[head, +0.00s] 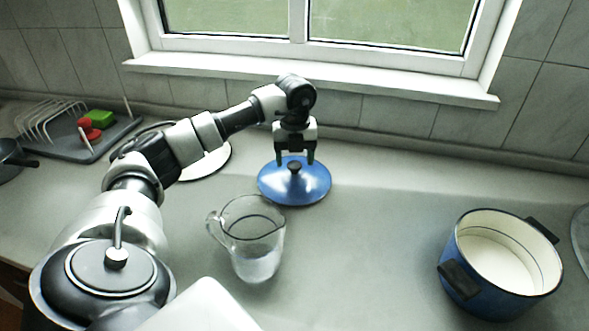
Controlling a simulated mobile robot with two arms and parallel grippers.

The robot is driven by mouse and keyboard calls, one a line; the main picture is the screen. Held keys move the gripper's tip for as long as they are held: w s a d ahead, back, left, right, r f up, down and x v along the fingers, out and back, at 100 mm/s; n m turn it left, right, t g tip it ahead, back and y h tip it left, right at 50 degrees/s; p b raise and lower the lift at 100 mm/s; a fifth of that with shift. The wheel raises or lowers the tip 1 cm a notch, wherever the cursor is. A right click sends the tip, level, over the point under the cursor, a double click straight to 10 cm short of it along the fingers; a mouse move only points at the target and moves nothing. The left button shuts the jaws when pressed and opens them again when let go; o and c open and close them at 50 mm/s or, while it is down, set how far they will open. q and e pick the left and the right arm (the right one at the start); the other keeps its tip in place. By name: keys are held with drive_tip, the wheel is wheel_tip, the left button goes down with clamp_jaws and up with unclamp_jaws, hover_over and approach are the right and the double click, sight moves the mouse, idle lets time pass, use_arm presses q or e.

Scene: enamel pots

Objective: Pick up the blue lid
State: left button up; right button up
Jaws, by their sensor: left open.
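The blue lid (310,187) lies on the counter near the middle of the head view. It is round, with a dark knob (294,167) at its centre. My left gripper (295,160) points down over the lid, with its two fingers open and apart around the knob or just behind it. I cannot tell whether the fingers touch the lid. A blue enamel pot (466,285) with a cream inside and dark handles stands open at the right. My right gripper is not in view.
A clear glass jug (252,240) with some water stands close in front of the lid. A dish rack (75,142) with a red and a green item is at the back left. A window sill (320,76) runs behind. The counter between lid and pot is clear.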

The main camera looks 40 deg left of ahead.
sight(294, 173)
use_arm(q)
drive_tip(key=shift+f, duration=1.4)
drive_tip(key=c, duration=0.9)
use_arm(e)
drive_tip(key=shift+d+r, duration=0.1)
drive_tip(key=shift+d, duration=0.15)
use_arm(q)
drive_tip(key=shift+r, duration=0.2)
